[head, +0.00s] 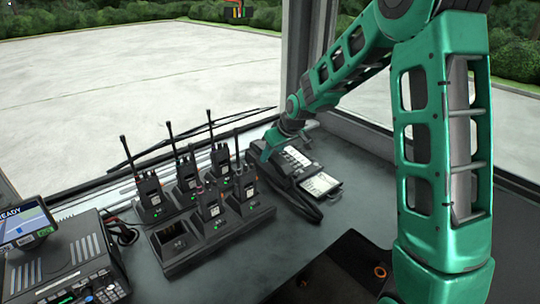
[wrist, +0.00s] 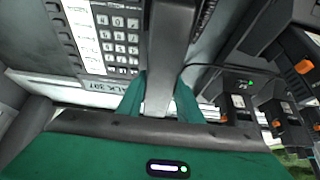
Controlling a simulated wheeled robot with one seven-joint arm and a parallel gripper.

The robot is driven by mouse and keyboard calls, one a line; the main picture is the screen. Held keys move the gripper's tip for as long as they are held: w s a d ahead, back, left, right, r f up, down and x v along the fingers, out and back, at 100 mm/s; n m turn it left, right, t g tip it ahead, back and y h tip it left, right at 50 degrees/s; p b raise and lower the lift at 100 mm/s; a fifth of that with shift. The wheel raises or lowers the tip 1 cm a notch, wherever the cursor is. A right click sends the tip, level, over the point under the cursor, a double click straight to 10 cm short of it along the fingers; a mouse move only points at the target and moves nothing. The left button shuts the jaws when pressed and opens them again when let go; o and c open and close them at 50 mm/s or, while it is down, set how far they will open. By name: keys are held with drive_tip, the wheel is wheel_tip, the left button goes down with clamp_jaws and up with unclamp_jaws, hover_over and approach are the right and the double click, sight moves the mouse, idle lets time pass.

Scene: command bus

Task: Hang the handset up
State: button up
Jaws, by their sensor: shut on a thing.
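The desk phone (head: 297,157) sits on the grey counter by the window corner, with a keypad and a white label card. Its keypad (wrist: 118,40) fills the upper left of the wrist view. The dark handset (head: 302,203) lies lengthwise along the left side of the phone. In the wrist view the handset (wrist: 170,45) runs up from between my green fingers, beside the keypad. My gripper (head: 268,152) is shut on the handset near its far end. I cannot tell whether the handset rests in its cradle or is just above it.
Several handheld radios (head: 186,175) with upright antennas stand in chargers close left of the phone; a front charger slot (head: 172,238) is empty. A console (head: 65,270) and a small screen (head: 25,220) are at far left.

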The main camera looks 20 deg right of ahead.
drive_tip(key=o, duration=1.3)
drive_tip(key=v, duration=1)
drive_tip(key=shift+s+d+r, duration=0.1)
drive_tip(key=shift+d+r, duration=0.05)
drive_tip(key=shift+r, duration=0.1)
drive_tip(key=s+d+r+m+g+h, duration=0.1)
drive_tip(key=s+d+m+g, duration=0.15)
drive_tip(key=s+d, duration=0.65)
drive_tip(key=s+d+m+g+h, duration=0.1)
drive_tip(key=s+d+m+h, duration=0.2)
drive_tip(key=s, duration=1)
drive_tip(key=s+d+m, duration=0.1)
drive_tip(key=s, duration=0.5)
drive_tip(key=s+d+f+m+g+y, duration=0.1)
drive_tip(key=s+m, duration=0.1)
drive_tip(key=s, duration=0.4)
drive_tip(key=s+d+f+m+g+y, duration=0.1)
drive_tip(key=s+m, duration=0.1)
drive_tip(key=s, duration=0.5)
